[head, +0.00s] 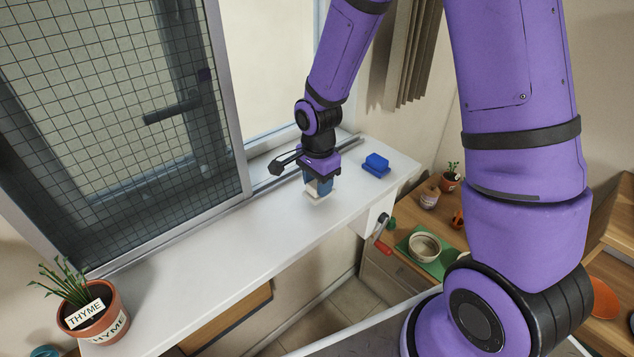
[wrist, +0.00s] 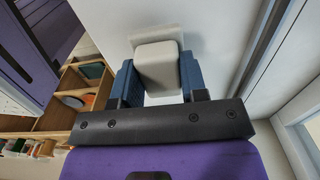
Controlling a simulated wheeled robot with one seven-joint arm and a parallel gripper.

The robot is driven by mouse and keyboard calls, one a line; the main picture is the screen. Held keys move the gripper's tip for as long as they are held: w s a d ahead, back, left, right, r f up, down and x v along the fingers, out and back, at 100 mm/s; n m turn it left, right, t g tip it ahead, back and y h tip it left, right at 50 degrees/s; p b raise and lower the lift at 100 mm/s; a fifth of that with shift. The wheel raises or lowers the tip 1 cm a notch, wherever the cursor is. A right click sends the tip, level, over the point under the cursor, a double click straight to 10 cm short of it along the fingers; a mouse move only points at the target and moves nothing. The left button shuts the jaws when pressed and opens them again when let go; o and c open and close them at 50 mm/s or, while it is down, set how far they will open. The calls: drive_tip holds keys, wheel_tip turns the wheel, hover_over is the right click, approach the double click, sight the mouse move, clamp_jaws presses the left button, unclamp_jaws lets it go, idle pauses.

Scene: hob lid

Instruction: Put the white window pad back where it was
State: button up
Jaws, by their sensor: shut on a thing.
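The white window pad (wrist: 158,66) is between the two blue fingers of my gripper (wrist: 158,80) in the wrist view. It has a block-shaped grip on a wider flat base. In the head view the pad (head: 318,192) shows at the lower end of my gripper (head: 318,184), low over the white windowsill (head: 230,232). I cannot tell whether its base touches the sill. My gripper is shut on the pad. A blue pad (head: 376,165) of similar shape lies on the sill to the right of my gripper.
A sliding window with a mesh screen (head: 110,100) stands behind the sill, with its track along the back edge. A potted thyme (head: 92,310) stands at the sill's left end. A red-handled crank (head: 382,235) juts below the front edge. The sill between thyme and gripper is clear.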

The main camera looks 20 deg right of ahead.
drive_tip(key=shift+f, duration=1.1)
drive_tip(key=o, duration=1)
drive_tip(key=shift+f, duration=0.1)
drive_tip(key=shift+c, duration=0.2)
wheel_tip(320, 180, up, 13)
drive_tip(key=s+d+r+n+t, duration=0.2)
drive_tip(key=s+d+r+n, duration=0.1)
drive_tip(key=s+r+n, duration=0.4)
drive_tip(key=s+d+r+n+t, duration=0.3)
drive_tip(key=s+r+n, duration=0.4)
drive_tip(key=s+r, duration=0.5)
drive_tip(key=shift+s+d+r, duration=0.25)
drive_tip(key=shift+s+d, duration=0.45)
drive_tip(key=shift+s, duration=0.25)
